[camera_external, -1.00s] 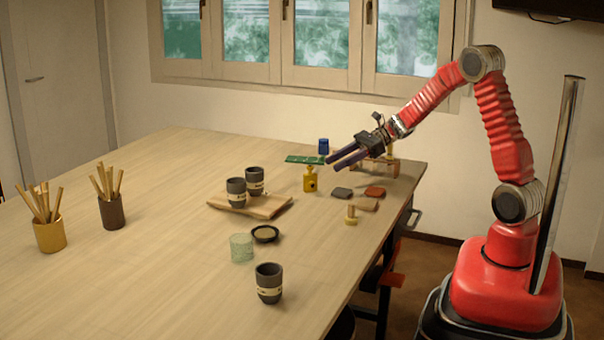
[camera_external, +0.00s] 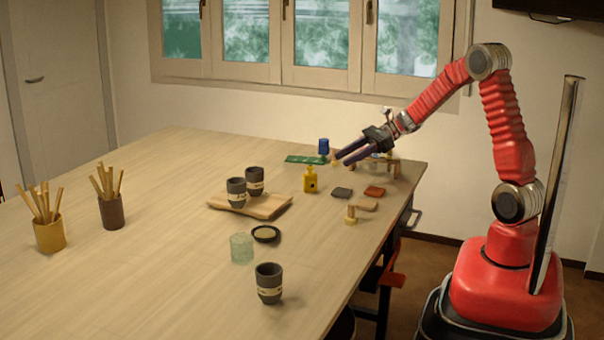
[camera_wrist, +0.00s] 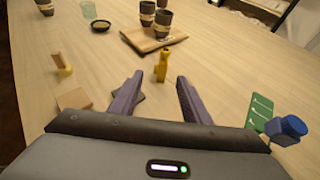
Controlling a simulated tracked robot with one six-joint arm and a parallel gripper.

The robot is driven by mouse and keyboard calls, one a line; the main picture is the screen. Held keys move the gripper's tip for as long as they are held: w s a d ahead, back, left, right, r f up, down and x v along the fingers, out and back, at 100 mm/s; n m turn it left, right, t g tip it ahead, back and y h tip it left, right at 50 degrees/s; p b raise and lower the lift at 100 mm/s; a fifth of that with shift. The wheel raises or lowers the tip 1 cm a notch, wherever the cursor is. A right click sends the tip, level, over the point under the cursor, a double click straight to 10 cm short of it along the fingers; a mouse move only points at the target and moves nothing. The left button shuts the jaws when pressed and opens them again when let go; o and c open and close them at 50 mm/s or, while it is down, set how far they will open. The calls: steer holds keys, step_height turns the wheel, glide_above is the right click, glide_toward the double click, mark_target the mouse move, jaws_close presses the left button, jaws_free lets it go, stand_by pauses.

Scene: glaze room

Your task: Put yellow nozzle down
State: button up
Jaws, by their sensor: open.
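The yellow nozzle (camera_external: 310,181), a small bottle-like piece with a narrow top, stands upright on the wooden table. It also shows in the wrist view (camera_wrist: 161,69), ahead of and between my two purple fingers. My gripper (camera_external: 343,157) is open and empty, to the right of the nozzle in the external view and apart from it.
A green card (camera_external: 305,159) and a blue jar (camera_external: 323,146) are near my fingers. Cups stand on a board (camera_external: 270,205).

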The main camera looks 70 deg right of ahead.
steer(key=s+a+r+n+g+h, duration=0.3)
steer(key=s+a+n+g, duration=0.2)
steer(key=s+a+n, duration=0.8)
steer(key=s+d+r+n+t+h, duration=0.1)
steer(key=s+n+h, duration=0.5)
steer(key=s+n, duration=0.7)
steer(key=shift+s+d+r+n+h, duration=0.35)
steer(key=shift+s+d+r, duration=0.3)
steer(key=shift+s+r, duration=0.35)
steer(key=shift+s+f, duration=0.1)
steer(key=shift+f, duration=0.05)
